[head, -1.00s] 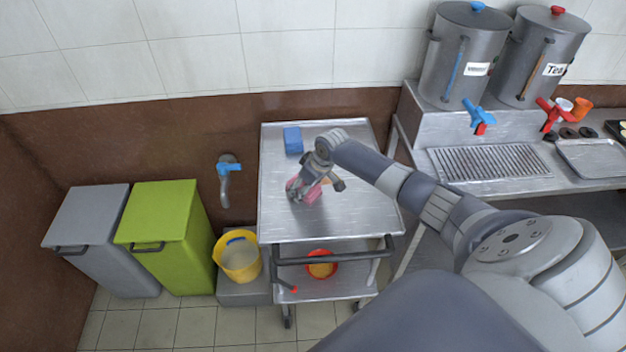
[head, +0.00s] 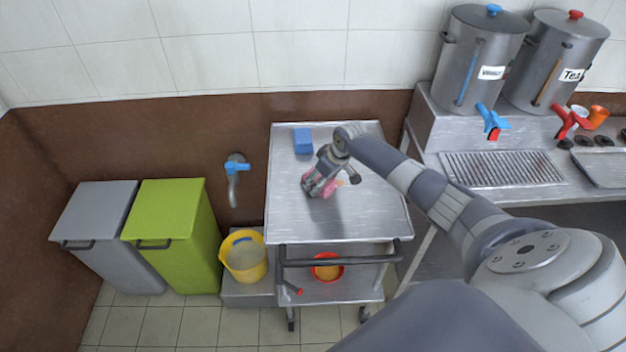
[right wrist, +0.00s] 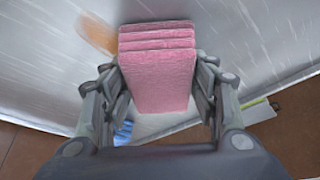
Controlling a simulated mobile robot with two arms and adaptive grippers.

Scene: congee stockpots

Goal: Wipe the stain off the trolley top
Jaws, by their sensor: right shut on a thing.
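The trolley top (head: 370,222) is bare brushed metal in the middle of the head view. An orange-brown stain (right wrist: 97,35) shows on it in the right wrist view, just left of the pink folded cloth (right wrist: 158,75). My right gripper (head: 317,190) is over the trolley top and shut on this cloth, which also shows as a pink patch in the head view (head: 330,190). In the right wrist view, the fingers (right wrist: 160,100) are on both sides of the cloth. I cannot tell whether the cloth touches the metal. My left gripper is not in view.
A blue block (head: 303,140) lies at the trolley's back left. A yellow bucket (head: 245,258), a green bin (head: 170,230) and a grey bin (head: 95,230) stand left. A red bowl (head: 327,270) is on the lower shelf. A counter with urns (head: 480,60) is at right.

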